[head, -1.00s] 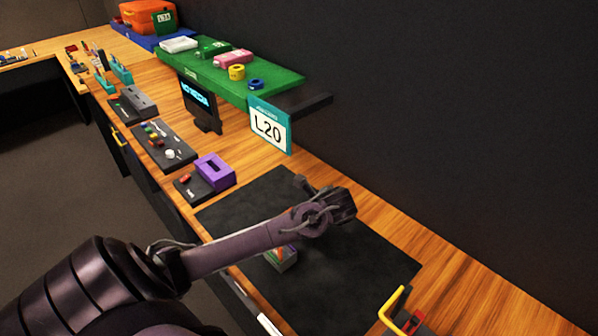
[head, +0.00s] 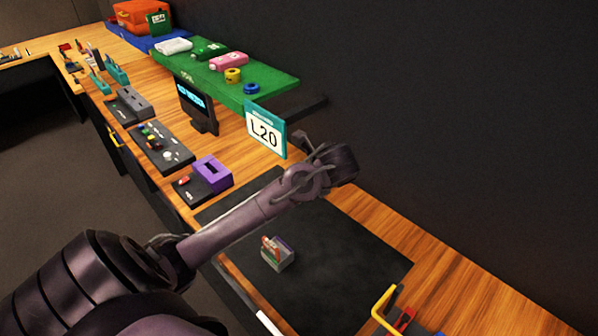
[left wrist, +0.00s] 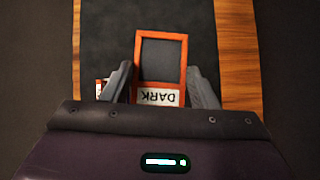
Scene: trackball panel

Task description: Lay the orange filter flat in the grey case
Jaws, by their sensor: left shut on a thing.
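My left gripper (left wrist: 160,72) is shut on the orange filter (left wrist: 183,70). The filter is an orange rectangular frame with a dark pane and a white label reading "DARK". It lies between the two fingers in the left wrist view, and the black mat shows beyond it. In the head view my left arm reaches over the mat, and the filter cannot be made out. A small grey box (head: 284,262) with several coloured pieces in it stands on the mat. I cannot tell whether it is the grey case. My right gripper is not in view.
The black mat (head: 345,265) is mostly clear. A purple block (head: 212,172) and an L20 sign (head: 265,132) stand beyond it. A yellow handle (head: 383,308) is at the lower right. A green shelf (head: 270,85) runs along the dark wall.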

